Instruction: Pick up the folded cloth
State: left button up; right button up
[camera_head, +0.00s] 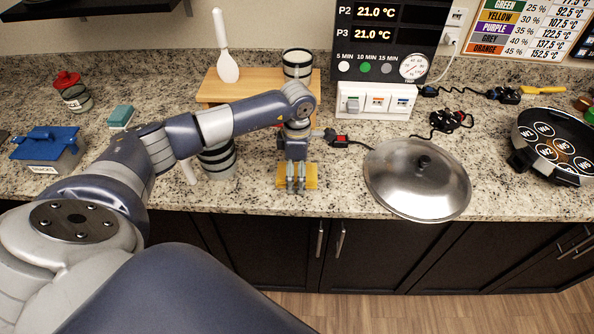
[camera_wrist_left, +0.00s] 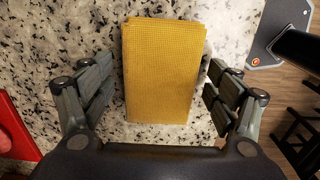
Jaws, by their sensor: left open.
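The folded cloth (camera_head: 312,181) is yellow and lies flat on the granite counter near its front edge. In the left wrist view the cloth (camera_wrist_left: 163,70) is a rectangle between my finger pairs, with speckled counter showing on both sides of it. My left gripper (camera_head: 296,185) is over the cloth and hides its middle in the head view. In the left wrist view the left gripper (camera_wrist_left: 160,98) is open, its fingers apart from the cloth's sides. I cannot tell how high above the counter the fingertips are. My right gripper is not in view.
A metal lid (camera_head: 418,178) lies just right of the cloth. A striped canister (camera_head: 218,160) stands to the left, partly behind my arm. A wooden stand (camera_head: 222,88) is behind. The counter's front edge (camera_head: 350,211) is close. A pan with discs (camera_head: 555,142) is far right.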

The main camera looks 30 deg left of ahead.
pick_arm(q)
jog(key=c, duration=1.1)
jog(key=shift+c, duration=0.2)
jog(key=shift+w+r+b, duration=0.1)
jog(key=shift+r+b, duration=0.55)
jog(key=shift+b, duration=0.05)
jog(key=shift+s+d+r+b, duration=0.1)
jog(key=shift+s+r+b, duration=0.1)
jog(key=shift+r+b, duration=0.25)
jog(key=shift+s+d+r+b, duration=0.1)
jog(key=shift+s+r+b, duration=0.15)
jog(key=shift+r, duration=0.25)
jog(key=s+d+r+b, duration=0.1)
jog(key=s+d+b, duration=0.3)
jog(key=s+d, duration=0.4)
jog(key=shift+s+r+b, duration=0.4)
jog(key=shift+s, duration=2.05)
